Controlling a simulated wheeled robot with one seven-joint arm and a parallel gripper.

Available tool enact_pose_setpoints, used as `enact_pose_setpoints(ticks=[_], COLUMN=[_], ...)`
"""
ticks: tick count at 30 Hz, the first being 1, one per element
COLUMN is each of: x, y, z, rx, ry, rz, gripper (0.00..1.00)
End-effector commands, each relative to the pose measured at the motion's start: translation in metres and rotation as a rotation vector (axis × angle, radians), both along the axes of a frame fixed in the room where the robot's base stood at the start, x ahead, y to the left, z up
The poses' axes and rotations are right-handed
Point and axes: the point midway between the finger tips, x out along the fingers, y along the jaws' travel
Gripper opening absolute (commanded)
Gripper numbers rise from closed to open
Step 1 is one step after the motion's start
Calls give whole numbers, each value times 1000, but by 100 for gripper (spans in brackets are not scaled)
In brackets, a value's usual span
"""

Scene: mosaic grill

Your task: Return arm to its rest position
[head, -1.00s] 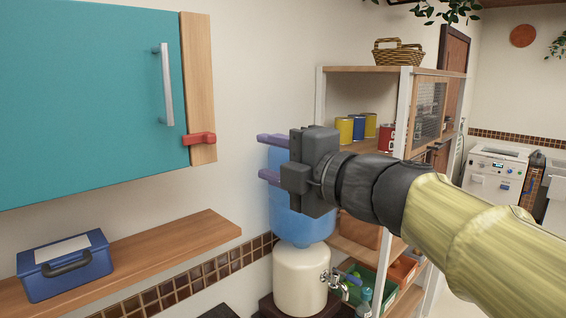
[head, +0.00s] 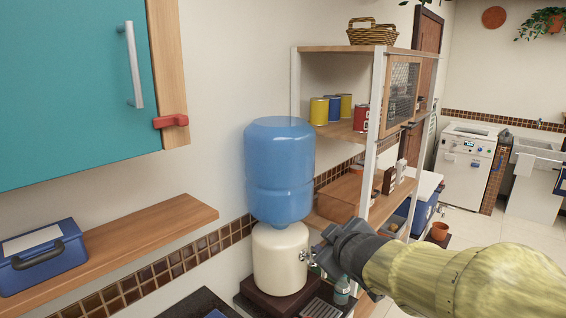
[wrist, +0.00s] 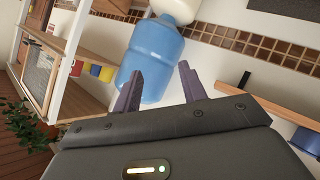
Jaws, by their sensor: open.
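My arm reaches in from the lower right in the head view, and its dark wrist (head: 350,252) is in front of the shelf unit's lower part. The fingers are hidden in the head view. In the wrist view my gripper (wrist: 162,80) shows two purple fingers spread apart with nothing held between them. The blue water bottle (head: 280,175) stands on its cream dispenser (head: 278,258), to the left of my wrist. In the wrist view the bottle (wrist: 150,50) appears tilted behind the fingers; I cannot tell the distance.
A teal cabinet (head: 70,90) with a red latch (head: 170,121) hangs at the left. A wooden wall shelf (head: 150,230) below carries a blue box (head: 42,258). The shelf unit (head: 378,110) holds cans and a basket (head: 372,33). Open floor (head: 475,225) lies at the right.

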Motion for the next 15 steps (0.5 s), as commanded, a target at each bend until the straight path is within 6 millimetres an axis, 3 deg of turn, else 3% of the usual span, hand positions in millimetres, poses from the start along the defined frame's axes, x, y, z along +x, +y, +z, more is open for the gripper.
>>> enact_pose_setpoints(ticks=[1,3,9,12,15], x=[-8,-24,-95,-132,-156], y=[-12,-27,-53,-55,-55], z=[-29,-66,-161,-192,-208], rx=[39,96,253,317,358], ry=[91,219,594,753,849], rz=[-74,-182,-488,-614,-690], gripper=[42,42,42,42,42])
